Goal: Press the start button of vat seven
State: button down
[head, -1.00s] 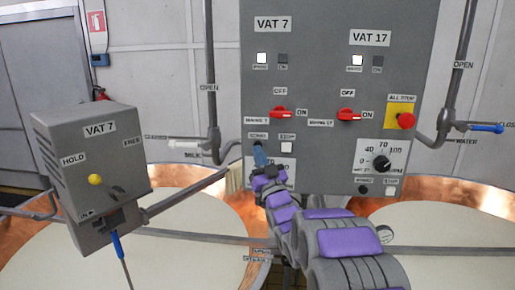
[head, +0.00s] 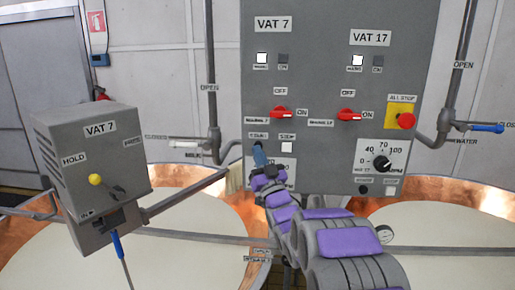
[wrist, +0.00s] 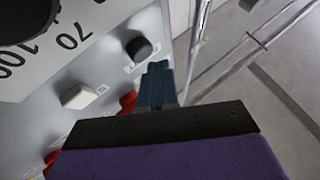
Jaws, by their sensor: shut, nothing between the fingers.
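The control panel (head: 330,55) has a VAT 7 column on its left, with a red switch (head: 280,112) at ON. My gripper is shut and empty. I cannot tell whether its tips touch the dark button.
VAT 17 controls, a red all-stop button (head: 405,121) and a dial (head: 381,162) fill the panel's right side. A grey VAT 7 box (head: 92,165) with a yellow-knobbed lever stands at left. Pipes flank the panel; open copper vats (head: 170,240) lie below.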

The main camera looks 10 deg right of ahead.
jog(key=shift+w, duration=0.1)
jog(key=shift+w+d, duration=0.15)
jog(key=shift+w, duration=0.05)
jog(key=shift+w+d, duration=0.15)
jog(key=shift+w, duration=0.3)
dwell(0.8)
jog(key=shift+s, duration=0.1)
jog(key=shift+s+a+r+b, duration=0.1)
jog(key=shift+s+a+b, duration=0.25)
jog(key=shift+s, duration=0.4)
jog(key=shift+s, duration=0.1)
jog(key=s, duration=0.1)
jog(key=s+a+b, duration=0.1)
jog(key=s, duration=0.2)
jog(key=shift+s+a+b, duration=0.25)
jog(key=shift+s+b, duration=0.05)
dwell(0.7)
